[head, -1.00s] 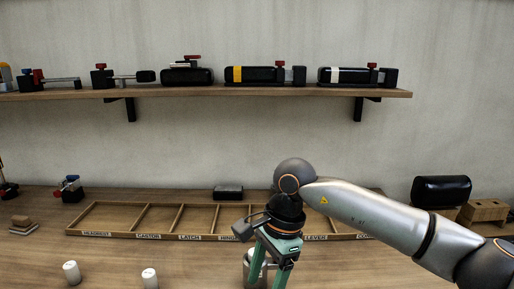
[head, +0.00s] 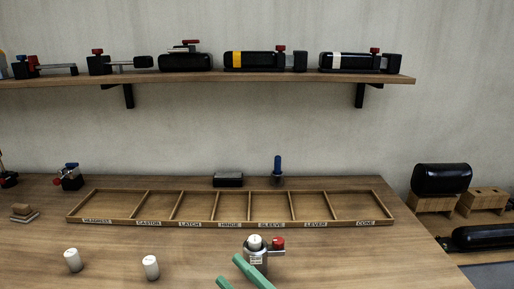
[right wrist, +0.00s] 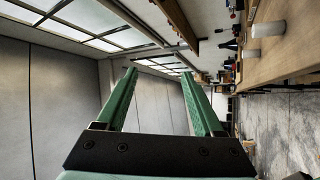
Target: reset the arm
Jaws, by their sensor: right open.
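My right gripper (head: 240,275) shows only as green finger tips at the bottom edge of the head view, in front of a metal cylinder part. In the right wrist view its two green fingers (right wrist: 158,100) stand wide apart with nothing between them. That view is turned on its side and shows the room, with the workbench edge at the right. The right arm itself is out of the head view. My left gripper is in neither view.
The metal cylinder with a red knob (head: 257,256) stands on the bench close to the fingers. A labelled wooden tray (head: 205,226) with empty compartments lies behind it. Two white cylinders (head: 150,267) stand at left. A shelf (head: 200,80) carries several black parts.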

